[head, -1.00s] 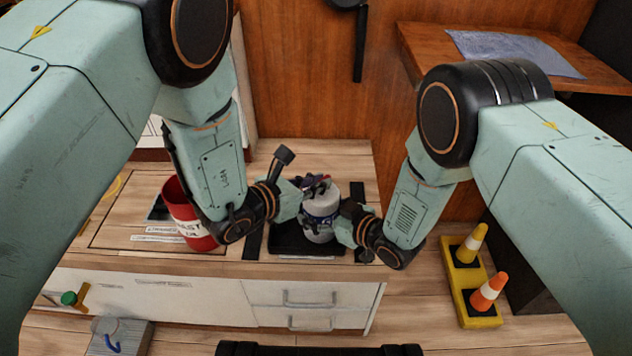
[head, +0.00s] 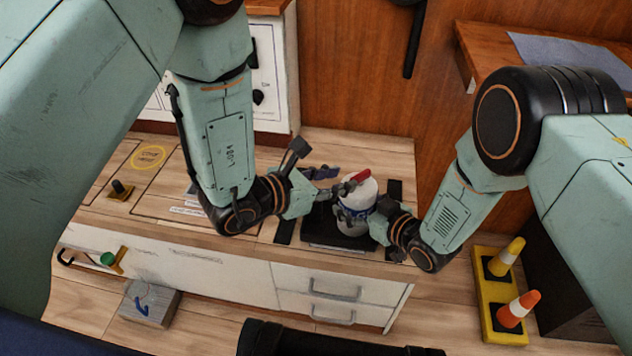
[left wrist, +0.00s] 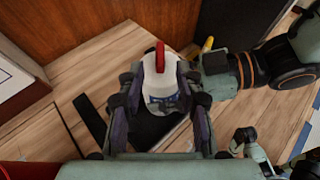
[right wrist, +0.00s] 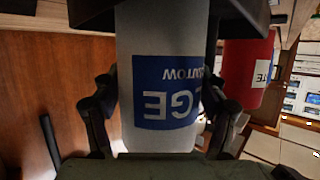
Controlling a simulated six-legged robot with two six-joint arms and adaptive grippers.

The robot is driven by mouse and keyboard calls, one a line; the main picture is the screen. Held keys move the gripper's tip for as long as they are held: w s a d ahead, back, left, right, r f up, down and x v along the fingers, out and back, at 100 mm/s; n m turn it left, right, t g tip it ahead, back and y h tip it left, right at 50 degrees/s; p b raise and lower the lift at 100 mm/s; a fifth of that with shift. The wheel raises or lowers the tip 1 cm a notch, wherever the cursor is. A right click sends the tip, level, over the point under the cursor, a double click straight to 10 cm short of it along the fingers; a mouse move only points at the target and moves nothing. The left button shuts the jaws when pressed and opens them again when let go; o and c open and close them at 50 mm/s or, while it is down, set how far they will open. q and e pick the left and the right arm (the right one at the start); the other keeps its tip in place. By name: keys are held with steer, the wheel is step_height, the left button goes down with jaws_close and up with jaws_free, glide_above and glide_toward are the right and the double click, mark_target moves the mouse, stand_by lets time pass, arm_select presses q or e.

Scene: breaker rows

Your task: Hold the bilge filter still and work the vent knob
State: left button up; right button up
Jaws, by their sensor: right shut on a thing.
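The bilge filter (head: 358,212) is a white cylinder with a blue label, upright on a black base (head: 325,232) on the counter. Its vent knob (head: 359,176) is a red bar on top, which also shows in the left wrist view (left wrist: 160,57). My right gripper (head: 376,218) is shut on the filter's body from the right; in the right wrist view its fingers (right wrist: 163,108) flank the white body (right wrist: 162,60). My left gripper (head: 336,184) is open at the upper left of the filter. In the left wrist view its fingers (left wrist: 160,85) stand apart, with the knob between and beyond them.
A red can (right wrist: 248,72) shows in the right wrist view; my left arm hides it in the head view. Drawers (head: 335,290) are under the counter. A grey block (head: 149,303) and a yellow stand with cones (head: 498,312) are on the floor.

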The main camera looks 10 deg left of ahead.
arm_select(q)
steer(key=v, duration=0.6)
